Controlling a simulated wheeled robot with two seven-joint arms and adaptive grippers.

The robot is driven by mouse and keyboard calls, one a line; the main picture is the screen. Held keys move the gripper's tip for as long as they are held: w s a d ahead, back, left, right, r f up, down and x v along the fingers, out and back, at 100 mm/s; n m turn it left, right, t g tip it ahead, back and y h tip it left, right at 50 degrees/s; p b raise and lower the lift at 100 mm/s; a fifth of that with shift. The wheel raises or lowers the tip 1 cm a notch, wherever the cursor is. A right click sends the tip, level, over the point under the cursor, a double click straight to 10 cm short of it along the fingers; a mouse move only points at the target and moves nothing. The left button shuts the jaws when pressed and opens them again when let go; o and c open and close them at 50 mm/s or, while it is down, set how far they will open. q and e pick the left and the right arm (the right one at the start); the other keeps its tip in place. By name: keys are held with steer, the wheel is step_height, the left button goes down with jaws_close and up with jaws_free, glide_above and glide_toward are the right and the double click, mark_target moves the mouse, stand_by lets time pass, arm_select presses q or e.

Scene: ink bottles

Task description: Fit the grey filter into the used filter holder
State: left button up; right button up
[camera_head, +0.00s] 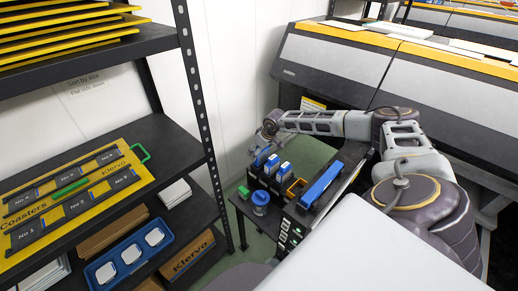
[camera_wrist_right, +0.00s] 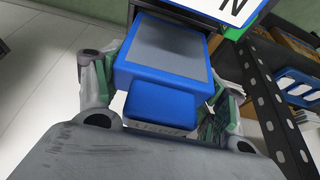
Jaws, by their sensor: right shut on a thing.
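My right gripper (camera_head: 267,131) is at the back of the small dark stand, close above its blue pieces. In the right wrist view its fingers (camera_wrist_right: 161,84) are on either side of a blue block with a grey face (camera_wrist_right: 169,48), which looks like the grey filter. My left gripper is out of view.
On the stand are upright blue pieces (camera_head: 284,169), a yellow-framed slot (camera_head: 296,187), a long blue piece (camera_head: 320,184) and a round blue container (camera_head: 260,198). A black shelf rack (camera_head: 190,75) stands left. A large printer (camera_head: 330,55) is behind my right arm.

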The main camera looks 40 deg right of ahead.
steer(key=shift+f+b, duration=1.3)
steer(key=shift+f, duration=0.25)
stand_by(0.8)
stand_by(0.3)
steer(key=o, duration=1.1)
steer(key=shift+r, duration=0.1)
steer(key=shift+r+p, duration=2.25)
steer(key=shift+r, duration=1.7)
steer(key=shift+f, duration=0.1)
